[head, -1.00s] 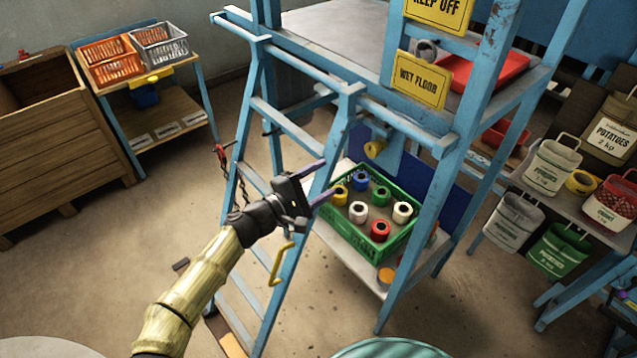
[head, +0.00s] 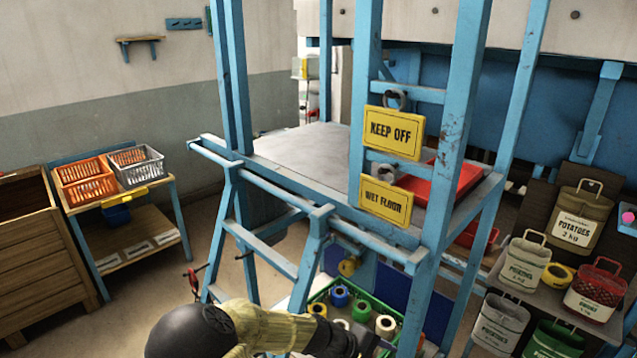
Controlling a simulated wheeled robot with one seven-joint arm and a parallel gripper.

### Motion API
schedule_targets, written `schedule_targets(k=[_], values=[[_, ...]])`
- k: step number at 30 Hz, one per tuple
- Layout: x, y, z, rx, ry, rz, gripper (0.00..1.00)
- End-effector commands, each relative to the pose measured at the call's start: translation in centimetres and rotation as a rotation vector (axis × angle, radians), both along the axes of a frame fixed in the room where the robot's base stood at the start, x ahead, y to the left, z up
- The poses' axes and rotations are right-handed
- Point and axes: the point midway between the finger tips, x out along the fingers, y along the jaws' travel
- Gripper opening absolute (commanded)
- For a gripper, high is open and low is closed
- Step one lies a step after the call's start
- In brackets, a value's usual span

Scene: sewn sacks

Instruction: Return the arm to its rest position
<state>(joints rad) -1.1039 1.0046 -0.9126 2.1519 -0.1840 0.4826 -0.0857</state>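My arm (head: 265,330) reaches in from the bottom centre of the head view, with a dark round joint and a yellowish sleeve. My gripper (head: 372,343) is at the bottom edge, at its right end, in front of the green crate (head: 372,301). It is partly cut off, and its fingers are too hidden to tell their opening. Nothing held can be made out. Several coloured spools, among them a blue one (head: 339,296), stand in the crate on the low shelf of a blue frame.
The blue frame (head: 452,130) with its ladder rises close beyond my arm, bearing "KEEP OFF" (head: 394,131) and "WET FLOOR" (head: 385,200) signs. Labelled sacks (head: 524,265) stand on a rack at right.

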Motion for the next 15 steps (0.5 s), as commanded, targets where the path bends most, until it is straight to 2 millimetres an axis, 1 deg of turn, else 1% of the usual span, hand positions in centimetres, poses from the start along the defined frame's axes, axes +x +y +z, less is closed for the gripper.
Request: schedule_targets(k=[1, 3, 7, 11, 15], values=[[-0.9, -0.6, -0.4, 0.064, 0.011, -0.052, 0.59], [-2.0, -1.1, -0.8, 0.146, 0.021, -0.111, 0.59], [-3.8, -1.4, -0.8, 0.294, 0.024, -0.211, 0.59], [-5.2, -1.3, -0.1, 0.435, 0.008, -0.297, 0.59], [-6.4, -1.0, 1.5, 0.572, -0.03, -0.374, 0.59]])
